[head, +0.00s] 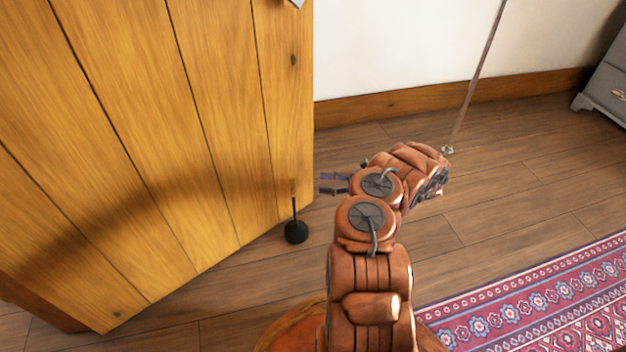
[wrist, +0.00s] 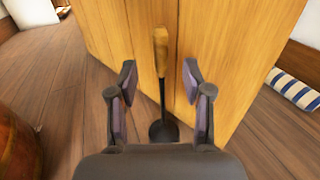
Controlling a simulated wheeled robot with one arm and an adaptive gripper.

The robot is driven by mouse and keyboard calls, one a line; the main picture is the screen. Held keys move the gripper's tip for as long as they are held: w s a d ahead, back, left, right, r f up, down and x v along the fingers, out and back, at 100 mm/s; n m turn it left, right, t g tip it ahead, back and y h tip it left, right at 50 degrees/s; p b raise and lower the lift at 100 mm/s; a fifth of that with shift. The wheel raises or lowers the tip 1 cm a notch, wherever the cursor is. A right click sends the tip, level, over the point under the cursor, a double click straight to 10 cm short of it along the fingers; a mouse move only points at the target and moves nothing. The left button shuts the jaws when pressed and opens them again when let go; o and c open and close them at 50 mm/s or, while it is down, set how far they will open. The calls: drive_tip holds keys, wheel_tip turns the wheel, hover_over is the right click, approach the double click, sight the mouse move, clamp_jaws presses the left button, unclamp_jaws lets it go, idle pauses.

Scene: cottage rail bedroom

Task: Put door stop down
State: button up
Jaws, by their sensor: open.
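The door stop (head: 295,231) stands upright on the wooden floor, close to the lower part of the wooden door (head: 215,130). It has a round black base, a thin dark rod and a wooden handle. In the wrist view the door stop (wrist: 161,75) shows between and beyond the fingers, with its handle in front of the door. My gripper (head: 328,184) is open and empty, to the right of the door stop's handle in the head view. In the wrist view my gripper (wrist: 157,80) has its two fingers spread, one on each side of the rod. I see no contact.
A red patterned rug (head: 540,300) lies at the lower right. A grey cabinet (head: 605,85) stands at the far right by the white wall. Floor between the rug and the wall is clear. A blue and white striped thing (wrist: 295,90) shows at the right of the wrist view.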

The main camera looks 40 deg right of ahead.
drive_tip(key=w+a+r+n+g+y, duration=0.2)
drive_tip(key=a+r+n+g, duration=0.2)
drive_tip(key=a+r, duration=0.3)
drive_tip(key=w+a+r+n+g+y, duration=0.1)
drive_tip(key=w+a+r+n+g, duration=0.2)
drive_tip(key=a+r, duration=0.45)
drive_tip(key=s+a+r+n+g+h, duration=0.1)
drive_tip(key=s+a+r+n+g, duration=0.25)
drive_tip(key=a, duration=0.45)
drive_tip(key=s+a+r+n+g+h, duration=0.1)
drive_tip(key=s+a+r+n+g, duration=0.25)
drive_tip(key=a, duration=0.55)
drive_tip(key=s+a+r+n+g+h, duration=0.2)
drive_tip(key=s+a+n+h, duration=0.15)
drive_tip(key=s, duration=0.35)
drive_tip(key=s+a+r+n+g+h, duration=0.1)
drive_tip(key=s+a+n+g+h, duration=0.1)
drive_tip(key=s+a+n, duration=0.3)
drive_tip(key=s+d+n+t+h, duration=0.1)
drive_tip(key=s+d+h, duration=0.3)
drive_tip(key=s, duration=0.4)
drive_tip(key=s+d+n+t+h, duration=0.1)
drive_tip(key=s+d+n+h, duration=0.2)
drive_tip(key=s, duration=0.5)
drive_tip(key=shift+d+h, duration=0.55)
drive_tip(key=shift+h, duration=0.2)
